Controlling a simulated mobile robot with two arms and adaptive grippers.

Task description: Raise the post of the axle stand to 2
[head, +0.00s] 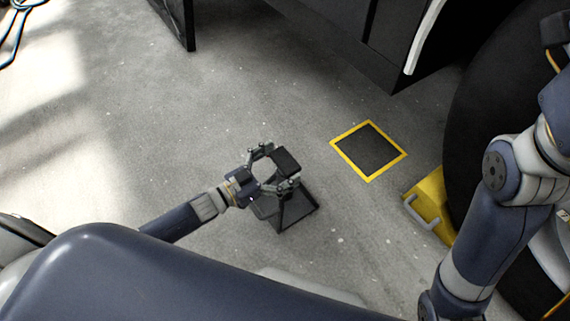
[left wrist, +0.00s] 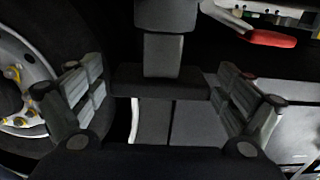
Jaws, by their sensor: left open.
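The axle stand (head: 298,211) is dark and stands upright on the concrete floor, with a block-like head (head: 287,160) on top. My left gripper (head: 277,172) is open at the stand, its fingers near the post just below the head. In the left wrist view the post (left wrist: 163,55) rises between the spread fingers (left wrist: 163,95), with the head at the top edge and a wider dark block below. A gap seems to show between the fingers and the post. No height marks on the post can be read. My right arm shows at the right, but its gripper does not.
A dark square with a yellow border (head: 400,154) lies on the floor to the right of the stand. A yellow chock (head: 430,202) with a grey handle sits against the large tyre (head: 490,110). The dark coach body (head: 340,30) overhangs the top. Floor left of the stand is clear.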

